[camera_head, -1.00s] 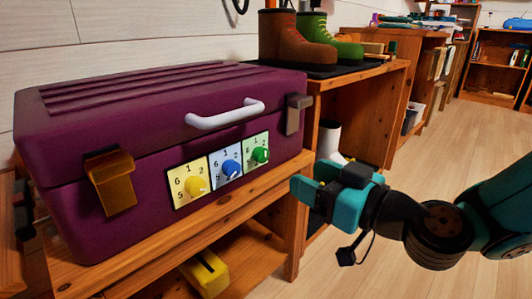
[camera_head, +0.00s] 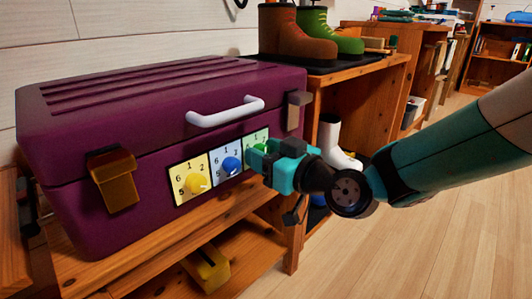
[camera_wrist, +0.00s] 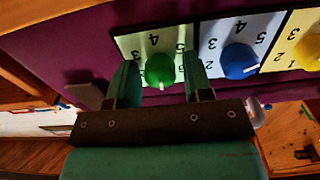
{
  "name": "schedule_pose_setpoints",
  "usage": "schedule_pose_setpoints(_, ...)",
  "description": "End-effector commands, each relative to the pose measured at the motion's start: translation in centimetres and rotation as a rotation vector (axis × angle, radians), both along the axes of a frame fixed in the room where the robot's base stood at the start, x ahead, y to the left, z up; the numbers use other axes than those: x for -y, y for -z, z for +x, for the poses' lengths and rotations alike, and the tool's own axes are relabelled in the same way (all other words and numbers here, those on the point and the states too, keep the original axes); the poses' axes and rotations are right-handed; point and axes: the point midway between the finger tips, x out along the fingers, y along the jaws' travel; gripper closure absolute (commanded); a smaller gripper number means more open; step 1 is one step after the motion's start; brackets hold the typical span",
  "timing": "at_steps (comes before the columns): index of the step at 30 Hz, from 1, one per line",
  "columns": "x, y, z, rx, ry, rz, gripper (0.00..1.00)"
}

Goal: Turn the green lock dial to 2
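The purple case (camera_head: 130,130) has a green panel (camera_head: 256,137) at the right end of its dial row, now partly covered by my gripper (camera_head: 262,162). In the wrist view the green dial (camera_wrist: 159,70) sits between the two teal fingers of my gripper (camera_wrist: 161,78), which are open with a gap on each side of it. The numerals there appear upside down, and the dial's white mark points down, away from the 4. The blue dial (camera_wrist: 239,61) and yellow dial (camera_wrist: 308,52) are beside it, outside the fingers.
A white handle (camera_head: 225,111) and metal latches (camera_head: 113,180) stick out from the case front. The case rests on a wooden shelf (camera_head: 180,225). Boots (camera_head: 295,35) stand on the unit behind. The floor at right is open.

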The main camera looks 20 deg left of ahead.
Motion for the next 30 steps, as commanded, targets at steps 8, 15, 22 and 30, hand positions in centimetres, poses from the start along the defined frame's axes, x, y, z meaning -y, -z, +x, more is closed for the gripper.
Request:
schedule_pose_setpoints(8, 0.04, -0.02, 0.00, -0.001, 0.000, 0.000, 0.92)
schedule_pose_setpoints(15, 0.07, -0.10, 0.00, -0.039, 0.000, 0.016, 0.92)
schedule_pose_setpoints(22, 0.09, -0.19, 0.03, -0.163, 0.001, 0.066, 0.92)
schedule_pose_setpoints(30, 0.10, -0.25, 0.03, -0.391, 0.002, 0.160, 0.92)
